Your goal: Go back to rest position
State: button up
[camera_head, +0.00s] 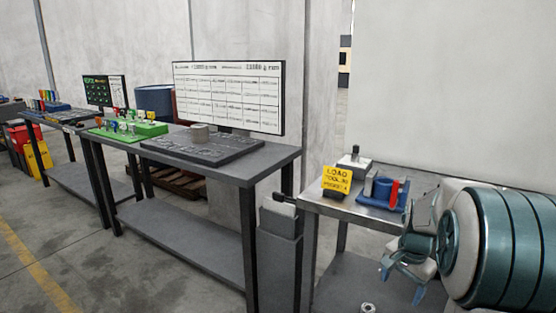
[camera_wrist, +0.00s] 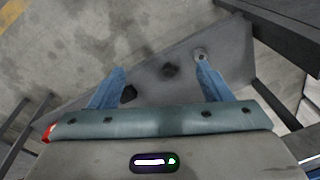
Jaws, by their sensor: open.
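My gripper (camera_head: 402,283) hangs at the lower right of the head view, beside the small metal table (camera_head: 368,213) and below its top. Its two blue fingers point down and stand apart, with nothing held between them. In the wrist view my gripper (camera_wrist: 160,66) shows both blue fingers spread wide over a grey shelf surface (camera_wrist: 228,60). My arm fills the right side of the head view and hides part of the small table.
The small table holds a yellow sign (camera_head: 337,179), a blue holder (camera_head: 381,190) and a grey block (camera_head: 354,163). A small ring-shaped part (camera_head: 368,307) lies on its lower shelf. A longer workbench (camera_head: 262,163) with a whiteboard (camera_head: 229,97) stands left. Floor at the left is free.

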jog(key=s+a+r+n+p, duration=0.5)
jog(key=s+a+r+p, duration=0.2)
jog(key=s+r, duration=0.3)
jog(key=s+a+r+n+t+p, duration=0.1)
jog(key=s+a+r+n+p, duration=0.4)
jog(key=s+r+p, duration=0.5)
notch_tip(320, 180, up, 4)
jog(key=a, duration=0.2)
jog(key=shift+a+f, duration=0.25)
jog(key=shift+a, duration=0.15)
